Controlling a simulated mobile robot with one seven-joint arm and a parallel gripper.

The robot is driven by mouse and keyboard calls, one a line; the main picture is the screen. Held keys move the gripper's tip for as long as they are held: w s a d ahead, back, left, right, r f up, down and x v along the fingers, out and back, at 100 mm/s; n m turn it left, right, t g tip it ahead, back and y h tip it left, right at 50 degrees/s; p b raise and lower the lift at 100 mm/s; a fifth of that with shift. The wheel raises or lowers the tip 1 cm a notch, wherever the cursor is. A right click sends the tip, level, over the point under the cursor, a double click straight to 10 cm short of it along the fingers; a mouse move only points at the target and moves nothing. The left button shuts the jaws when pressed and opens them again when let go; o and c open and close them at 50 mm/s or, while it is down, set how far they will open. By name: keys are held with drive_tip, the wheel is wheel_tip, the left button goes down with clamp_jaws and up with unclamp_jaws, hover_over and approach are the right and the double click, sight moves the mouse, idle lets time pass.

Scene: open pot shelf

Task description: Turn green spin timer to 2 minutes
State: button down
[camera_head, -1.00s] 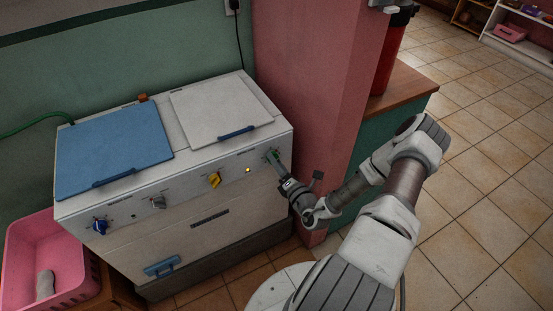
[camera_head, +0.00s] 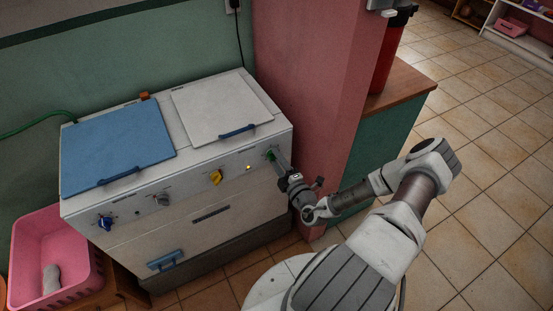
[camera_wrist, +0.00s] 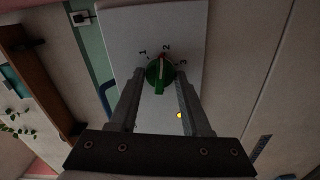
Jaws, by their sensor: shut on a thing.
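The green spin timer (camera_wrist: 160,76) is a round dial on the white front panel, with the numbers 1, 2 and 3 printed around it. Its raised grip has a red end that points close to the 2 in the wrist view. My gripper (camera_wrist: 160,84) has a finger on each side of the dial and is shut on it. In the head view the dial (camera_head: 271,155) is at the right end of the washer's panel (camera_head: 135,203), partly hidden by my gripper (camera_head: 276,160).
A lit yellow lamp (camera_head: 249,168), a yellow knob (camera_head: 215,177), a grey knob (camera_head: 162,199) and a blue knob (camera_head: 105,223) sit left along the panel. A pink pillar (camera_head: 312,110) stands close to the right. A pink basket (camera_head: 88,285) is at the lower left.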

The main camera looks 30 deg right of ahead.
idle(0.3)
drive_tip(key=shift+c, duration=1.8)
unclamp_jaws()
